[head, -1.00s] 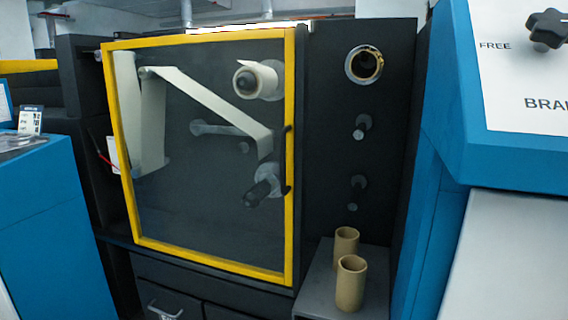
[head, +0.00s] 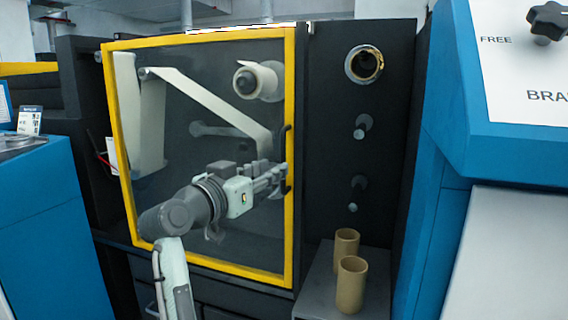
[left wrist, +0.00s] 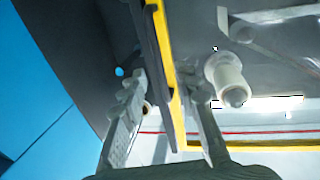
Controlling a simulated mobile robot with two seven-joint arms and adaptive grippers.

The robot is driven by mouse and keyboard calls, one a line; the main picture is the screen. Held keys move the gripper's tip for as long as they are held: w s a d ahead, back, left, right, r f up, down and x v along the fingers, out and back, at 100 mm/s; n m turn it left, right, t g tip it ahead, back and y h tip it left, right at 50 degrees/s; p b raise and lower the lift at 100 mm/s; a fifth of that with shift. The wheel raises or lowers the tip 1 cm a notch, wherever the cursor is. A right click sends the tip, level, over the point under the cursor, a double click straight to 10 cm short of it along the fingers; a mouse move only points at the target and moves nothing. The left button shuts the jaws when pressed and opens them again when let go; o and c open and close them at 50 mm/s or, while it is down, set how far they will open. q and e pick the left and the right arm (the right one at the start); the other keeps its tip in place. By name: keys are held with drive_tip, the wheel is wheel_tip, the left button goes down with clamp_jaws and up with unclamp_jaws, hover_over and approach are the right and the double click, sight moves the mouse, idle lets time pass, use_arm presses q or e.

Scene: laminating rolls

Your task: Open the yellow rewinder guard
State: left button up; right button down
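The yellow rewinder guard (head: 291,90) is a clear panel in a yellow frame. It looks closed over the rewinder, with the web and rolls visible behind it. A dark handle (head: 288,129) is on its right edge, partly hidden by my gripper. My left gripper (head: 278,176) is in front of the panel at that handle. In the left wrist view, the spread fingers of my left gripper (left wrist: 165,95) stand on either side of the dark handle (left wrist: 158,60) and the yellow frame edge (left wrist: 163,35). Contact cannot be told. My right gripper is not in view.
Two cardboard cores (head: 351,284) stand on a grey ledge (head: 320,285) below right of the guard. Spindles (head: 363,64) stick out of the dark panel on the right. Blue machine housings (head: 440,190) flank both sides.

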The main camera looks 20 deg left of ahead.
sight(284, 188)
use_arm(q)
drive_tip(key=x, duration=0.6)
drive_tip(key=shift+s, duration=0.1)
clamp_jaws()
idle(0.3)
